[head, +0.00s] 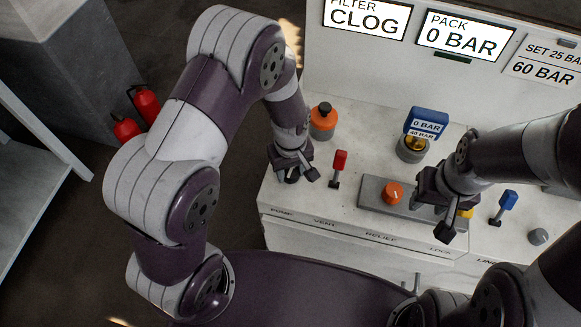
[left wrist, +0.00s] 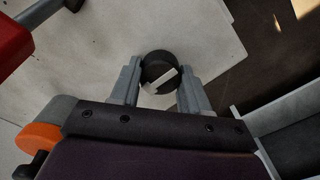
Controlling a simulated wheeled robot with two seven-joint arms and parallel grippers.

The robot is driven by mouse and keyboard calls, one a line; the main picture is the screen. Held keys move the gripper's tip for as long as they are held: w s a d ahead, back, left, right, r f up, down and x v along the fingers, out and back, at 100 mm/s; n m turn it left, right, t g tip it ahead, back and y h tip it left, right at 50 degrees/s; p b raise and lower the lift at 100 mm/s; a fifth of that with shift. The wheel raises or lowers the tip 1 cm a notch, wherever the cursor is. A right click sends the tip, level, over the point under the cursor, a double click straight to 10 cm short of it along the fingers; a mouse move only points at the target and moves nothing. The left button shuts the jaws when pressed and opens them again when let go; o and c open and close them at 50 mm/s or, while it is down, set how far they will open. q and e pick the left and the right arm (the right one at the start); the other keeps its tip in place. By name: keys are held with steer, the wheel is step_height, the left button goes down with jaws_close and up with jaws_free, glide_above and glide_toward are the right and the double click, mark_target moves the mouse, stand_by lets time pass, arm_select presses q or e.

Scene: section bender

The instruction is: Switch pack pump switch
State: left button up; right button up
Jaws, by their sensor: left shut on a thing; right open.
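The pack pump switch is a round black knob (left wrist: 157,68) with a white pointer bar, at the left end of the bench top, above the label PUMP. In the left wrist view the knob sits between the fingertips, and the pointer bar is slanted. My left gripper (head: 293,177) reaches down over it and is shut on it; in the head view the gripper hides most of the knob. The left wrist view also shows this gripper (left wrist: 158,88).
A red-handled lever (head: 338,168) stands close right of my left gripper. Behind are an orange-topped knob (head: 323,121) and a blue gauge (head: 427,123). A blue lever (head: 504,207) stands at right. The PACK display (head: 462,36) reads 0 BAR; the FILTER display (head: 366,17) reads CLOG.

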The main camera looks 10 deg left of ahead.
mark_target(291, 171)
arm_select(q)
steer(key=m+p, duration=0.2)
steer(key=m, duration=0.3)
steer(key=shift+r+m, duration=0.1)
steer(key=shift+m, duration=0.3)
steer(key=m+p, duration=0.2)
steer(key=m, duration=0.3)
steer(key=shift+m, duration=0.3)
steer(key=o, duration=1.1)
steer(key=shift+c, duration=0.2)
step_height(291, 171, up, 12)
steer(key=shift+r, duration=0.25)
